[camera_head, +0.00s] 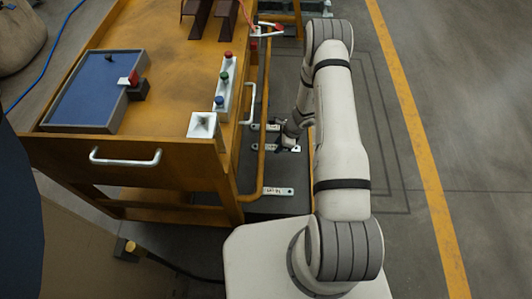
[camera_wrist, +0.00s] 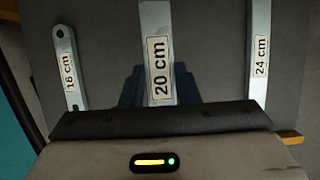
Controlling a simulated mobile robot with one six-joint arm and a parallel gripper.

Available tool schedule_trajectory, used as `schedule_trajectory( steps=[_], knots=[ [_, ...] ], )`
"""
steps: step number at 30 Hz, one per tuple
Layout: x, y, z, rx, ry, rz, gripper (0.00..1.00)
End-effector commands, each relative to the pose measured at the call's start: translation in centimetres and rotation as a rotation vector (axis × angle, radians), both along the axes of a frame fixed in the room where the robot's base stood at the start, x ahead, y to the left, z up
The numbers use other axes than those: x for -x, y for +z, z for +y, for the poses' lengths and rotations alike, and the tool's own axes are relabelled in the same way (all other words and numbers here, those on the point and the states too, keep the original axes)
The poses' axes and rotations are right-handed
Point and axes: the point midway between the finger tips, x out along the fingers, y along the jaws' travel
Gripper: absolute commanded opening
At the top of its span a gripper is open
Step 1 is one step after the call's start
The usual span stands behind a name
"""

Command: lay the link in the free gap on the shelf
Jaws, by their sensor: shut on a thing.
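My gripper (camera_head: 284,144) reaches in at the right side of the orange cart, over its dark lower shelf (camera_head: 255,207). In the wrist view its two dark fingers (camera_wrist: 158,92) are shut on the 20 cm link (camera_wrist: 157,30), a flat pale metal bar. This link lies between the 16 cm link (camera_wrist: 66,65) on the left and the 24 cm link (camera_wrist: 259,45) on the right, apart from both and roughly parallel to the 24 cm link. Whether the held link touches the shelf, I cannot tell. Its near end is hidden by my gripper.
The orange cart top (camera_head: 165,80) overhangs the shelf. An orange side rail (camera_head: 263,130) and a white handle (camera_head: 250,104) are close to my gripper. A blue-topped tray (camera_head: 85,95) and a button strip (camera_head: 224,85) stand on top. Floor right of my arm is clear.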

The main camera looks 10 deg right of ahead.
Motion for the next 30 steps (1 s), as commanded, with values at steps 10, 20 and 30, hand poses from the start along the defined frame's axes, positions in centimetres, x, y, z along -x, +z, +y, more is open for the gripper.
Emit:
schedule_trajectory(
  steps=[10,20,30],
  knots=[
    [-0.1,-4.0,0.3,-0.001,0.005,-0.002,0.0],
    [-0.1,-7.5,0.3,-0.001,0.006,-0.002,0.0],
    [-0.1,-7.8,0.3,0.0,0.006,-0.003,0.0]
  ],
)
